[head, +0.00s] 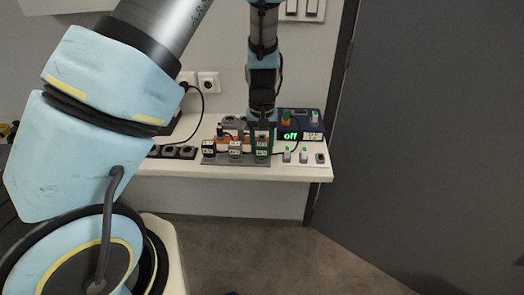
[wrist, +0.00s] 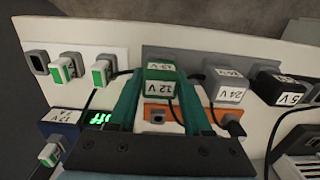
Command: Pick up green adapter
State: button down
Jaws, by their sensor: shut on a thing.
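The green adapter (wrist: 160,88), labelled 12 V, stands in a grey strip (wrist: 190,56) in the wrist view. It also shows in the head view (head: 262,149) at the right end of the row of adapters. My gripper (wrist: 160,78) has its two teal fingers on either side of the adapter, shut on it. In the head view my gripper (head: 262,132) reaches down from above onto it. The adapter appears upright and still at the strip. Its underside is hidden.
A grey 24 V adapter (wrist: 226,86) and a black 5 V adapter (wrist: 280,88) stand close beside it. An orange socket piece (wrist: 160,116) lies nearby. A blue box with a green "off" display (head: 291,136) stands behind. Green-topped plugs (head: 287,155) are to the right in the head view.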

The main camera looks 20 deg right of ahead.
aim_at(262, 144)
dwell(0.4)
notch_tip(262, 144, up, 10)
jog(key=shift+b, duration=1)
